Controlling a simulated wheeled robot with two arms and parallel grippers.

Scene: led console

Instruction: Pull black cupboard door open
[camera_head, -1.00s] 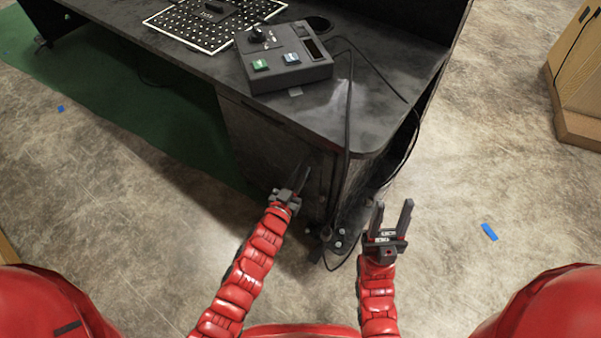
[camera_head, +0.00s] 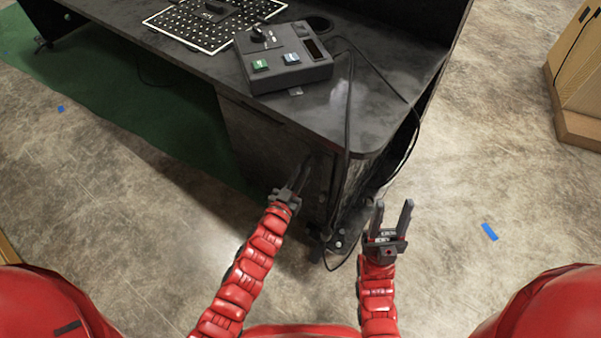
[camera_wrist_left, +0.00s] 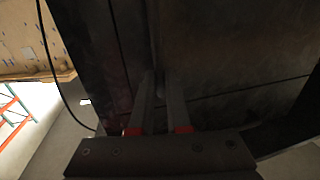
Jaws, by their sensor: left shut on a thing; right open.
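The black cupboard door (camera_head: 258,142) is on the front of the black desk, below its top, and looks shut or nearly so. In the left wrist view the dark door panel (camera_wrist_left: 225,60) fills the right side. My left gripper (camera_head: 298,178) is at the door's right edge. In the left wrist view its fingers (camera_wrist_left: 160,100) reach to a narrow upright dark piece, likely the handle, and are shut on it; the contact is dark and hard to make out. My right gripper (camera_head: 391,220) is open and empty, right of the desk corner, pointing away from me.
A grey control box (camera_head: 285,70) with buttons and a perforated panel (camera_head: 190,25) sit on the desk top (camera_head: 370,110). Black cables hang over the desk's right corner to the floor. A wooden crate (camera_head: 580,75) stands far right.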

